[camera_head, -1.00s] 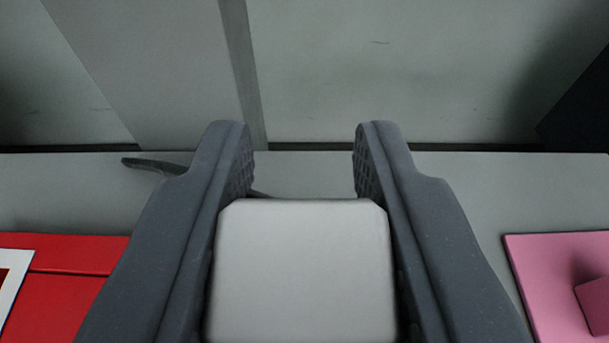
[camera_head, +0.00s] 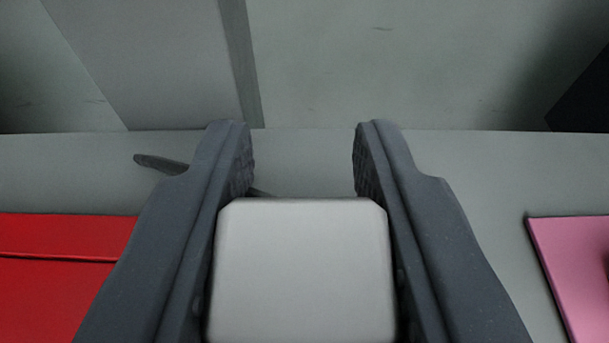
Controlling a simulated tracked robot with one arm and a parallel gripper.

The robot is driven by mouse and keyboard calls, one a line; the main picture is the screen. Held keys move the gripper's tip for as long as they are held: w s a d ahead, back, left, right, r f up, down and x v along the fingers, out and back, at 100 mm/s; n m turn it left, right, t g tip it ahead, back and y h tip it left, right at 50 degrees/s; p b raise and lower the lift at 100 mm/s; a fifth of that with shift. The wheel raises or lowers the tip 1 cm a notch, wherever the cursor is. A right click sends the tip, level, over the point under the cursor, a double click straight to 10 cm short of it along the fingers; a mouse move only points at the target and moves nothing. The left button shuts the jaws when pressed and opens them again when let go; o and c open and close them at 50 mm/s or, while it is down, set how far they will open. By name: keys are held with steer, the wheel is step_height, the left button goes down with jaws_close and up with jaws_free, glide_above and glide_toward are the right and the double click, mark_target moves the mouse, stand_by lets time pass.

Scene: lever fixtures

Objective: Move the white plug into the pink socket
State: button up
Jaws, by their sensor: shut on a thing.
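My gripper (camera_head: 304,160) is at the middle of the view, its two dark fingers on either side of a pale white block, the white plug (camera_head: 303,270). The plug fills the lower middle, and its lower end is cut off by the frame. The pink socket (camera_head: 575,260) is at the right edge, apart from the gripper and to its right. Only a part of its pink plate shows, with a sliver of a raised piece at the frame edge; its opening is not visible.
A red panel (camera_head: 60,235) lies at the left, partly behind the left finger. A thin dark piece (camera_head: 160,163) lies on the grey surface (camera_head: 470,165) behind that finger. A dark block (camera_head: 583,100) stands at the upper right. The surface beyond the fingertips looks clear.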

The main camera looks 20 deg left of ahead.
steer(key=shift+f, duration=0.2)
steer(key=o, duration=1.1)
steer(key=shift+c, duration=0.2)
steer(key=shift+s, duration=0.1)
steer(key=p+v, duration=0.2)
steer(key=v, duration=1.1)
steer(key=shift+s+p, duration=0.25)
steer(key=shift+p, duration=0.05)
steer(key=shift+s+d+r, duration=0.1)
steer(key=shift+d, duration=0.05)
